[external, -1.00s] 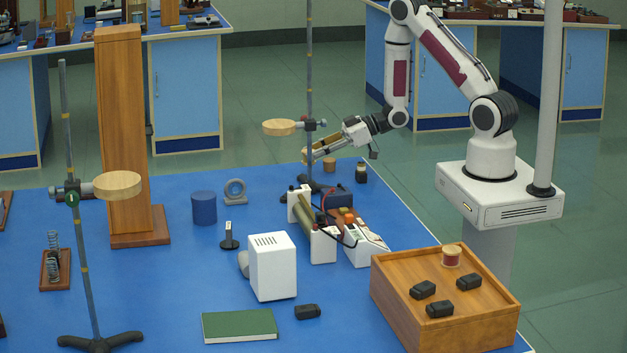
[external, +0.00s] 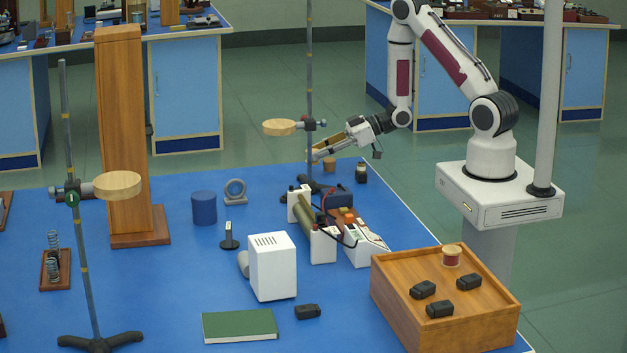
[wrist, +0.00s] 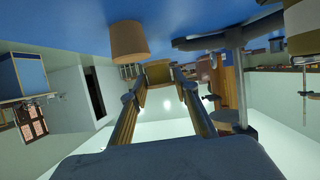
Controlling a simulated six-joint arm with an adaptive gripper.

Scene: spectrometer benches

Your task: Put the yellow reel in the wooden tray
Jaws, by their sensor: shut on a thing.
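My gripper (external: 319,154) is over the far edge of the blue bench. In the wrist view its fingers (wrist: 158,75) are closed on a small yellowish thing (wrist: 158,72), which looks like the yellow reel; it is partly hidden by the fingers. The thing is held clear of the bench. The wooden tray (external: 395,300) is at the front right, far from my gripper. A red reel with pale ends (external: 451,256) and several black blocks (external: 440,309) sit in the tray.
A tan cylinder (external: 329,165) stands close by my gripper, as does a dark small jar-like thing (external: 361,172). A tall stand rod (external: 309,90) with a round wooden disc (external: 279,127) is just left. Apparatus with wires (external: 340,225) and a white box (external: 272,266) lie towards the front.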

